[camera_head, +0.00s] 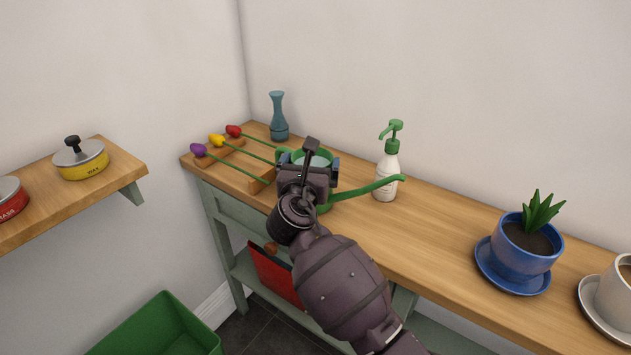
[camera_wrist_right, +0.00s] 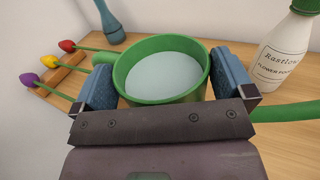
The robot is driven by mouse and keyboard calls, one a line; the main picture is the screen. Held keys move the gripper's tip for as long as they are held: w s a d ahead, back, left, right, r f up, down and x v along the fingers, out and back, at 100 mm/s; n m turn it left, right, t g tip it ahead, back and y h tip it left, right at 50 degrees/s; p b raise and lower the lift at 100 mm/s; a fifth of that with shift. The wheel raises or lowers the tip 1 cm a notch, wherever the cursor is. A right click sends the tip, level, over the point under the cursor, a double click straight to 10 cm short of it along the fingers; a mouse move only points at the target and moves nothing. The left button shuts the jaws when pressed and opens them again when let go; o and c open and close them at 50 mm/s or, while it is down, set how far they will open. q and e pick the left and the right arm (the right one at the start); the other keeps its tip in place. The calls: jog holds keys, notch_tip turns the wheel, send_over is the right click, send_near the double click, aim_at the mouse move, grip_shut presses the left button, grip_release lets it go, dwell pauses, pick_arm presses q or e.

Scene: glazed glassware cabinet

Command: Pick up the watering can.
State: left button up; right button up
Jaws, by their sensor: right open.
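The green watering can (camera_head: 322,208) stands on the wooden bench, mostly hidden behind my right gripper in the head view. Its long spout points right, toward the spray bottle. In the right wrist view the can (camera_wrist_right: 165,97) shows its round open top with pale water inside. My right gripper (camera_head: 308,163) is open, with its blue-padded fingers on either side of the can. In the right wrist view the gripper (camera_wrist_right: 160,80) straddles the rim; I cannot tell whether the pads touch it. My left gripper is not in view.
A white spray bottle (camera_head: 386,175) with a green pump stands right of the can. A blue vase (camera_head: 278,117) stands behind it. Tulips lie on a wooden rack (camera_head: 262,181) at left. A blue plant pot (camera_head: 520,250) stands farther right. The bench between is clear.

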jog(key=shift+c, duration=0.3)
jog(key=c, duration=1.4)
jog(key=shift+c, duration=0.4)
jog(key=shift+r, duration=0.25)
